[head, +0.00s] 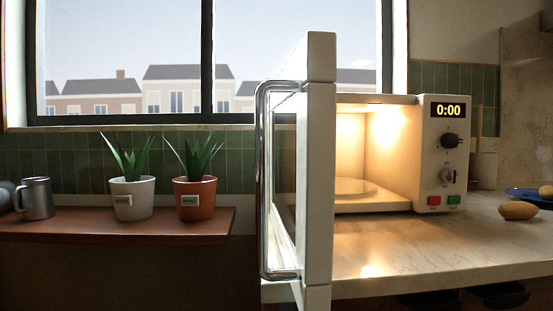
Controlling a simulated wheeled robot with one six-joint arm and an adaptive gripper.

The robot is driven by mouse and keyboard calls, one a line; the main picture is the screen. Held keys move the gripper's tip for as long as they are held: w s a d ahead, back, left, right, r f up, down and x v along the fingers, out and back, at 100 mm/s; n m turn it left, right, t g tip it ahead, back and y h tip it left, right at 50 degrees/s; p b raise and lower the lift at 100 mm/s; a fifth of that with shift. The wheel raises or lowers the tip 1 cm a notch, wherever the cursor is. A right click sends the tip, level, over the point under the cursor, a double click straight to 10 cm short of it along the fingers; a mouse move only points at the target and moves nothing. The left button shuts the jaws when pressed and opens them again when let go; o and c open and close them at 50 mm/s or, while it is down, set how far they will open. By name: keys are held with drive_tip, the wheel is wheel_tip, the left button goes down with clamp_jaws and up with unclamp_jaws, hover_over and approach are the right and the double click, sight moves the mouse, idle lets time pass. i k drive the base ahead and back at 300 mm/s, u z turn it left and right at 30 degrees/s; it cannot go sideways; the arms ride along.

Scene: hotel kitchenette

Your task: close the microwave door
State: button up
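The microwave (431,190) stands on the counter at right of centre in the head view. Its lit inside shows a round plate, and its display reads 0:00. The microwave door (319,175) is swung wide open toward me and appears almost edge-on. A long chrome handle (263,180) runs down the door's left side. The door hides the left part of the microwave. My gripper is not in view.
The stone counter (430,247) is clear in front of the microwave. A brown potato-like item (519,210) and a blue plate (527,196) lie at right. Two potted plants, one in a white pot (132,199), and a metal mug (37,199) stand on the wooden shelf (120,225) at left.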

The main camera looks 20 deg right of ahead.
sight(303, 109)
drive_tip(key=z, duration=0.25)
drive_tip(key=k, duration=1.1)
drive_tip(key=u, duration=0.35)
